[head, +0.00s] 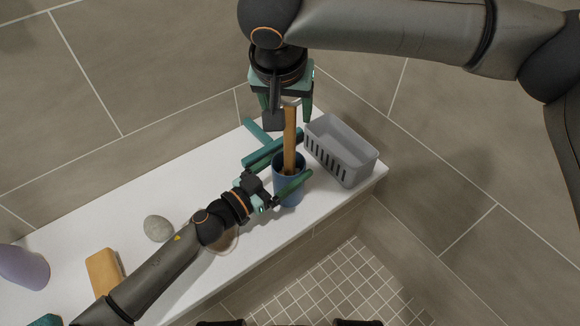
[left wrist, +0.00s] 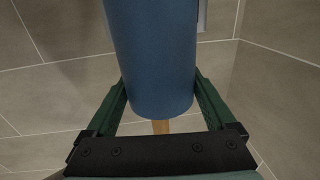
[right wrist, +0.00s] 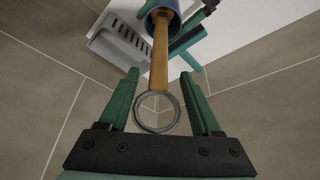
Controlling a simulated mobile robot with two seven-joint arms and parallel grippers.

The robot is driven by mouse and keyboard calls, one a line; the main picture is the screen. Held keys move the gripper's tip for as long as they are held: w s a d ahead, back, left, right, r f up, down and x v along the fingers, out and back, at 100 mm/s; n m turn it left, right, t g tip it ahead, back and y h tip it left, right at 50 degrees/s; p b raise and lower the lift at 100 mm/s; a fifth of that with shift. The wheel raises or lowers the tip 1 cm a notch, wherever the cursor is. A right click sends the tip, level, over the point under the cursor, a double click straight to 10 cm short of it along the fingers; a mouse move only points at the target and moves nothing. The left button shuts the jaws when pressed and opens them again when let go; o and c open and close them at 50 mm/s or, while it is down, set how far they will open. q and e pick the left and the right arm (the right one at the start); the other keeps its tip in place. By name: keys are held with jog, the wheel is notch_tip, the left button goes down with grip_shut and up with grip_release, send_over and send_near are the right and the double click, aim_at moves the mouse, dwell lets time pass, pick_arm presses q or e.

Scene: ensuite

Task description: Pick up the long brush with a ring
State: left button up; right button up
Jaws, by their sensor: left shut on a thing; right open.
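The long brush has a wooden handle (head: 290,138) and stands upright in a blue cup (head: 287,194) on the white ledge. Its metal ring (right wrist: 157,112) is at the top end; the brush's lower end is hidden in the cup. My left gripper (head: 288,177) is shut around the cup, with a finger on each side; the cup (left wrist: 153,55) also fills the gap in the left wrist view. My right gripper (head: 287,112) points down from above and is open. In the right wrist view the ring and upper handle (right wrist: 160,60) lie between its fingers, with gaps at both sides.
A grey slotted basket (head: 342,150) stands just right of the cup. A teal squeegee (head: 258,131) lies behind it. A grey stone (head: 158,228), an orange block (head: 103,271) and a purple bottle (head: 24,267) are at the left. Tiled walls close in behind the ledge (head: 130,190).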

aim_at(290, 118)
jog(key=shift+x, duration=1.8)
jog(key=shift+d, duration=0.1)
grip_shut()
